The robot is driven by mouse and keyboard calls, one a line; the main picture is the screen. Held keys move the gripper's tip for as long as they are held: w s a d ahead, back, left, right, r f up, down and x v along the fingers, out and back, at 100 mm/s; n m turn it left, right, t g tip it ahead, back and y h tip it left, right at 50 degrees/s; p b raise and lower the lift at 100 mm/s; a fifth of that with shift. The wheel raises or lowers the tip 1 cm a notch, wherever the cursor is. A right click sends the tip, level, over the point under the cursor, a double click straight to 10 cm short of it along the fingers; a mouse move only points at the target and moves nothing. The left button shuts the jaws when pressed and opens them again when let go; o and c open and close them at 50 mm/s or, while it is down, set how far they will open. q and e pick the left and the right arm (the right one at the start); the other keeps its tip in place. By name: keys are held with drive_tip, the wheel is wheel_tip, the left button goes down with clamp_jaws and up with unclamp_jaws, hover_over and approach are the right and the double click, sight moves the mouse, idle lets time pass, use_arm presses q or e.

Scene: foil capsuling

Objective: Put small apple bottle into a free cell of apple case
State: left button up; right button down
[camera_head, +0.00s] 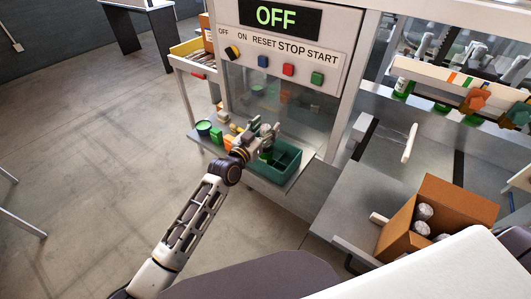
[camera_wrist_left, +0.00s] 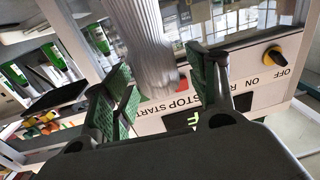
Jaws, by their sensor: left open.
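The dark green divided case (camera_head: 291,178) stands on the low shelf below the control panel. It has several cells; a green item (camera_head: 266,156) shows at its left end, partly covered by my gripper, and I cannot tell whether it is a bottle. My left gripper (camera_head: 265,131) is over the back left of the case. In the left wrist view the two green-padded fingers (camera_wrist_left: 168,78) stand apart. A silver ribbed cylinder (camera_wrist_left: 150,40) shows between or behind them; I cannot tell whether they touch it. I cannot single out the small apple bottle. My right gripper is not in view.
A green tin (camera_head: 203,128), a green box (camera_head: 216,136) and small coloured items stand left of the case. The control panel (camera_head: 290,50) reads OFF. A cardboard box (camera_head: 450,205) with silver-topped items stands on the right counter. Open floor lies to the left.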

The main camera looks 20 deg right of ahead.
use_arm(q)
drive_tip(key=shift+c, duration=0.3)
clamp_jaws()
drive_tip(key=shift+r, duration=0.1)
drive_tip(key=shift+r, duration=4.95)
